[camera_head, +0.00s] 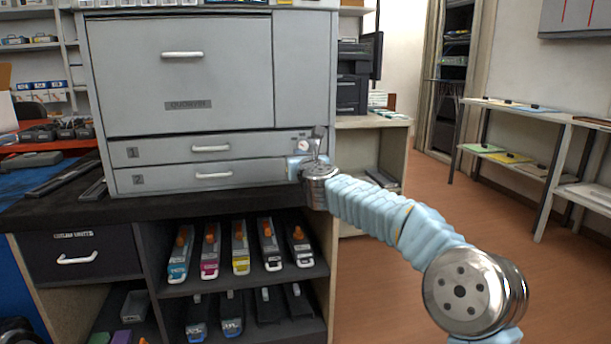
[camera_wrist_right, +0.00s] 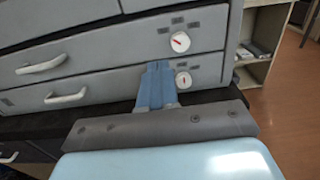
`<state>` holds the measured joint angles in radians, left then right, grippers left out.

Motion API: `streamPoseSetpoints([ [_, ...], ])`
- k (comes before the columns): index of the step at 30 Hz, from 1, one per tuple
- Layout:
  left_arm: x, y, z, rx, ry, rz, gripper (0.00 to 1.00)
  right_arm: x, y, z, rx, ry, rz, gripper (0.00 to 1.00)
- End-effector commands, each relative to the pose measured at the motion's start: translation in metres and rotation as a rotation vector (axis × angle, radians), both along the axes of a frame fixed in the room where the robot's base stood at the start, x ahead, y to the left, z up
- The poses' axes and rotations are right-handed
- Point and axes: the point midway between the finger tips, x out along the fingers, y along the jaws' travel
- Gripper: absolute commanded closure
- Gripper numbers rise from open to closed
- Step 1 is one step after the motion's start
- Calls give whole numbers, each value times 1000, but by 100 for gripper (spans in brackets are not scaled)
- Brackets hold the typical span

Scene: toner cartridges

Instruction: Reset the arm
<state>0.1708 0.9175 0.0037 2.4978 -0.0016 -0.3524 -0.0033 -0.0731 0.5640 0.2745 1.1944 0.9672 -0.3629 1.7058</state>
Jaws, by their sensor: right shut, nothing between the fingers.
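My right arm (camera_head: 400,215), in a light blue sleeve, reaches in from the lower right of the head view. My right gripper (camera_head: 294,168) is in front of the lower right corner of the grey printer (camera_head: 180,75), by the end of drawer 2 (camera_head: 225,174). In the right wrist view the blue fingers of this gripper (camera_wrist_right: 157,70) are shut together and empty. They show in front of the lower drawer face, beside a round dial (camera_wrist_right: 183,80). I cannot tell if they touch it. My left gripper is not in view.
The printer stands on a dark counter (camera_head: 160,206). Below it, shelves hold several toner cartridges (camera_head: 240,248) with orange tops. A side table (camera_head: 375,121) with a black machine stands behind the arm. The floor (camera_head: 540,260) on the right is clear.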

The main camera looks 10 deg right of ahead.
Motion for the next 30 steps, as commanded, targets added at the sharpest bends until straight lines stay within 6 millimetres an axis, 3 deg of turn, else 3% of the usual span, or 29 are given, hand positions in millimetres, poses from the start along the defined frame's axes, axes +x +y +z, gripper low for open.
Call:
streamPoseSetpoints([
  [1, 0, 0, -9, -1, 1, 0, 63, -10, 0, -4, -2, -1, 0, 100],
  [6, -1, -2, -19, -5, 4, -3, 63, -39, -1, -3, -1, 0, -1, 100],
  [11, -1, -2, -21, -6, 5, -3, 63, -53, 0, -4, -8, 5, 0, 100],
  [14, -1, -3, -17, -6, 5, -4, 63, -52, 3, -23, -86, 38, 10, 100],
  [17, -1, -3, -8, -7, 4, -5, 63, -46, 10, -75, -286, 120, 47, 100],
  [20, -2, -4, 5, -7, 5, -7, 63, -49, 20, -154, -586, 231, 138, 100],
  [21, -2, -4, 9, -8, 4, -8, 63, -55, 23, -190, -717, 275, 193, 100],
  [23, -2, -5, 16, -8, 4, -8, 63, -68, 27, -241, -907, 332, 286, 100],
  [24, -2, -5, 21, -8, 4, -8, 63, -81, 31, -274, -1027, 364, 360, 100],
  [26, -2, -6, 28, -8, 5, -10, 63, -104, 33, -322, -1202, 399, 483, 100],
  [30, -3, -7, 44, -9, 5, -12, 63, -181, 40, -420, -1560, 416, 835, 100],
])
